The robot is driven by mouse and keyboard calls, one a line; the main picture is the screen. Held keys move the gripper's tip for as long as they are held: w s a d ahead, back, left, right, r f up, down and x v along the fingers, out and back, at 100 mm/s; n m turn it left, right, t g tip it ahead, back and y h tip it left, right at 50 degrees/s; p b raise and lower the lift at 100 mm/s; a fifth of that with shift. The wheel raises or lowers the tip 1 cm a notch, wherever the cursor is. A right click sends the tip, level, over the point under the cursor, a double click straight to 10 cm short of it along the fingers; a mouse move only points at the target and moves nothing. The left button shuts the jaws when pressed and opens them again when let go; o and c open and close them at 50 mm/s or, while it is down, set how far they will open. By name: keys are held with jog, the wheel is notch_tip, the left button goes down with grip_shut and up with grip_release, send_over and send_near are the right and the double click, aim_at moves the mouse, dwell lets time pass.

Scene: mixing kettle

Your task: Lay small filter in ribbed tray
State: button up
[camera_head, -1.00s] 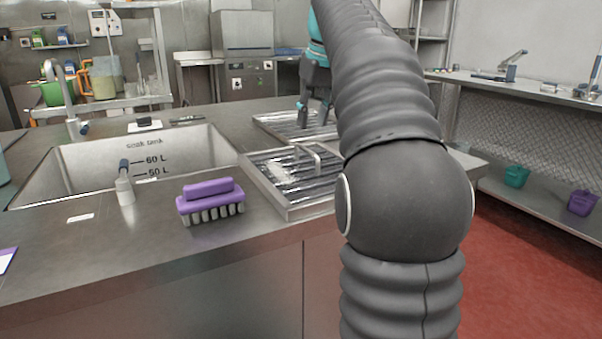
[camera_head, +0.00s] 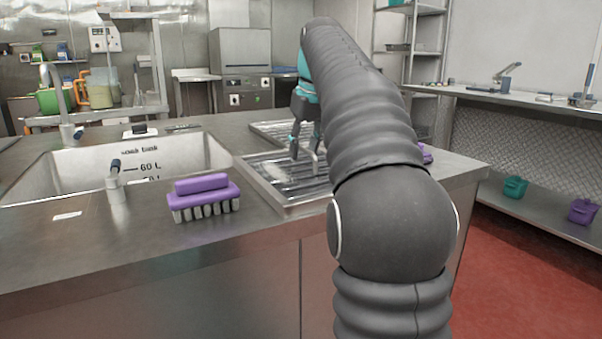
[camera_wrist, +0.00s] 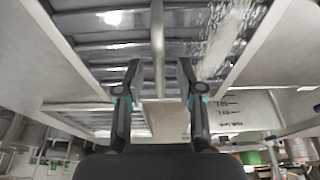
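My gripper (camera_head: 304,148) is over the front ribbed metal panel (camera_head: 262,186), which lies on the steel counter beside the sink. A bow-shaped metal handle (camera_head: 317,165) stands up from this panel. In the wrist view the handle bar (camera_wrist: 158,45) runs between my two open fingertips (camera_wrist: 160,75), with a gap on each side. A whitish glossy patch covers part of the slats. A second ribbed metal piece (camera_head: 268,128) lies behind, partly hidden by my arm. I cannot tell for sure which piece is the small filter and which the ribbed tray.
A purple brush (camera_head: 203,190) stands left of the front panel. The sink (camera_head: 50,180) with litre marks is further left, with a small tap-like fitting (camera_head: 116,185) at its near rim. A purple thing (camera_head: 427,154) shows partly behind my arm. Teal and purple buckets sit on a low shelf at right.

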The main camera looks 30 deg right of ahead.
grip_shut()
jog(key=shift+r, duration=0.25)
notch_tip(320, 180, up, 5)
jog(key=p, duration=0.5)
jog(key=shift+f+p, duration=0.1)
jog(key=shift+p, duration=0.25)
